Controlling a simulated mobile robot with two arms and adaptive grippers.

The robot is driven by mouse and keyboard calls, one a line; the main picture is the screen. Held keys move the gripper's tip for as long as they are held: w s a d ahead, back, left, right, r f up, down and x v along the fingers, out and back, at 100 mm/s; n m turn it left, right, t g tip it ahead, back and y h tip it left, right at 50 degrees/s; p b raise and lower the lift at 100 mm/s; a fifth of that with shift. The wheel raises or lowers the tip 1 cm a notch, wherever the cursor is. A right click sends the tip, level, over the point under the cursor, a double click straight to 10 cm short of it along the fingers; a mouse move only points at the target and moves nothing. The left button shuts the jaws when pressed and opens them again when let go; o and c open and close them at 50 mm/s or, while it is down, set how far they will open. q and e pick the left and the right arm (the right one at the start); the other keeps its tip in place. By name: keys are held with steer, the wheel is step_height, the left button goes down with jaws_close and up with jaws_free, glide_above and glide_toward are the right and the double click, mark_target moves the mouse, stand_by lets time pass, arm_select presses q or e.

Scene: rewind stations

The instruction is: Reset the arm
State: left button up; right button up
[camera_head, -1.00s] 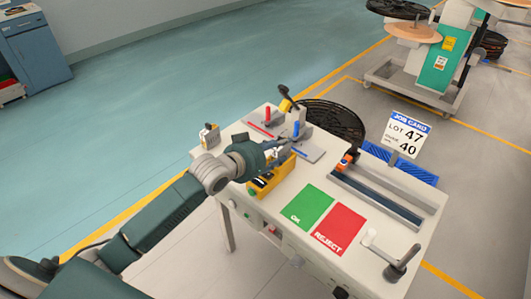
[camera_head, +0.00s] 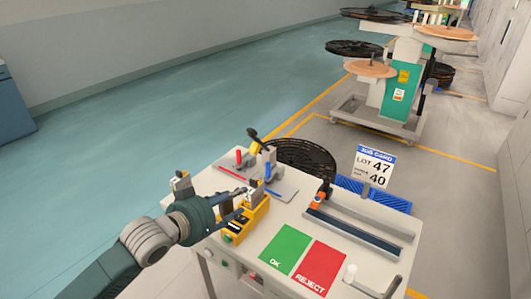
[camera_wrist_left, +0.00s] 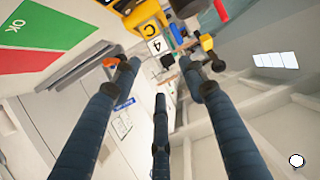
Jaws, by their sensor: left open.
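My left arm comes in from the lower left in the head view. Its dark gripper (camera_head: 242,212) is open, beside and partly over the yellow fixture (camera_head: 250,222) at the bench's left side. In the left wrist view the fingers of my left gripper (camera_wrist_left: 158,72) are spread, with nothing held between them. The yellow fixture (camera_wrist_left: 147,14) shows beyond the fingertips, with white marked blocks on it. Whether the fingers touch the fixture cannot be told. My right gripper is in neither view.
The white bench (camera_head: 230,265) carries a green OK pad (camera_head: 285,248), a red REJECT pad (camera_head: 317,266), a rail (camera_head: 360,228) and a plate with red and blue pegs (camera_head: 258,182). A job card (camera_head: 373,165) stands behind. Open floor (camera_head: 150,120) lies to the left.

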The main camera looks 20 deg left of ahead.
arm_select(q)
steer(key=s+d+f+g+y, duration=0.2)
steer(key=s+d+f+g, duration=0.15)
steer(key=s+f, duration=0.9)
steer(key=s+f+n+g+y, duration=0.1)
steer(key=s+f+g, duration=0.2)
steer(key=s, duration=0.6)
steer(key=s+f+g+y, duration=0.1)
steer(key=s+f+g, duration=0.2)
steer(key=s, duration=0.5)
steer(key=s+f+g, duration=0.1)
steer(key=s+f, duration=0.2)
steer(key=f, duration=2.4)
steer(key=s+a+f, duration=0.2)
steer(key=s+f, duration=0.5)
steer(key=s, duration=0.1)
steer(key=s+a+f+g, duration=0.1)
steer(key=s+f, duration=0.7)
steer(key=s, duration=0.1)
steer(key=shift+a+f, duration=0.15)
steer(key=shift+a, duration=0.2)
